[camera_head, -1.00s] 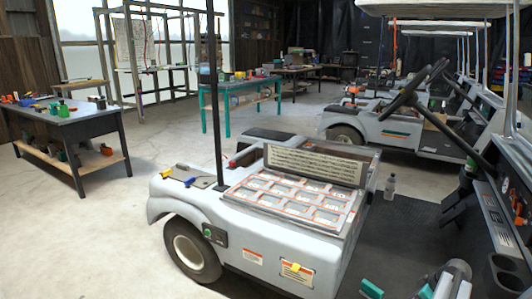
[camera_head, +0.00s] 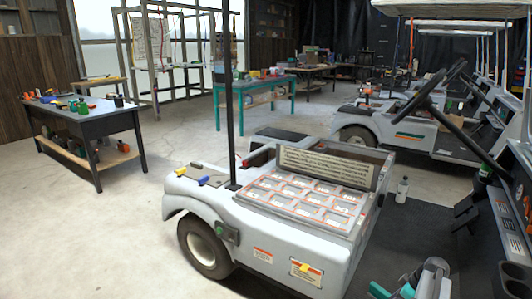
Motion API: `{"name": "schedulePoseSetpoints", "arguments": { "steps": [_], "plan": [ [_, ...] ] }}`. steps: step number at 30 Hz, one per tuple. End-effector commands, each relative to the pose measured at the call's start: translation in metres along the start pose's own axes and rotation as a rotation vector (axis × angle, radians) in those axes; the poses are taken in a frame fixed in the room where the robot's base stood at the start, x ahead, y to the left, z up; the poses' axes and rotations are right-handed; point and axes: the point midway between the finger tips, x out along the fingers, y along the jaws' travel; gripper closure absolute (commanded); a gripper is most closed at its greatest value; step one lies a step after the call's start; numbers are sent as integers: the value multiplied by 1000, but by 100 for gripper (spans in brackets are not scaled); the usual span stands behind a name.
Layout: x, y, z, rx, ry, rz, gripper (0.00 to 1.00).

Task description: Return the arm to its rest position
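Part of my arm (camera_head: 432,282), grey with teal pieces, shows at the bottom edge, right of centre. It is cut off by the frame. My gripper is not in view, so I cannot see whether it is open or shut or holds anything. The grey cart (camera_head: 275,240) stands just ahead. Its seat hatch is up, and an open bay with a panel of several orange-edged cells (camera_head: 300,197) shows. My visible arm part is in front of the dark cart floor (camera_head: 415,235).
A black post (camera_head: 229,110) rises from the cart. A steering wheel (camera_head: 425,95) and dashboard are on the right. A bottle (camera_head: 402,189) stands on the cart floor. A workbench (camera_head: 85,125) with tools is at left, a teal table (camera_head: 255,88) behind. Concrete floor (camera_head: 90,240) at left is clear.

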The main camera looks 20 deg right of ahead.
Motion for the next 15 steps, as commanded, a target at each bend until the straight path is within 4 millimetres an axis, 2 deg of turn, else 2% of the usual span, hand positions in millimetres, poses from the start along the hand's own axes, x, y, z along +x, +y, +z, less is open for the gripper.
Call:
{"name": "schedulePoseSetpoints", "arguments": {
  "steps": [1,6,15],
  "plan": [
    [6,-10,-15,-20,-2,-20,61],
    [34,-47,-57,-87,-15,-87,61],
    [80,-125,-111,-203,-57,-202,61]
  ]
}}
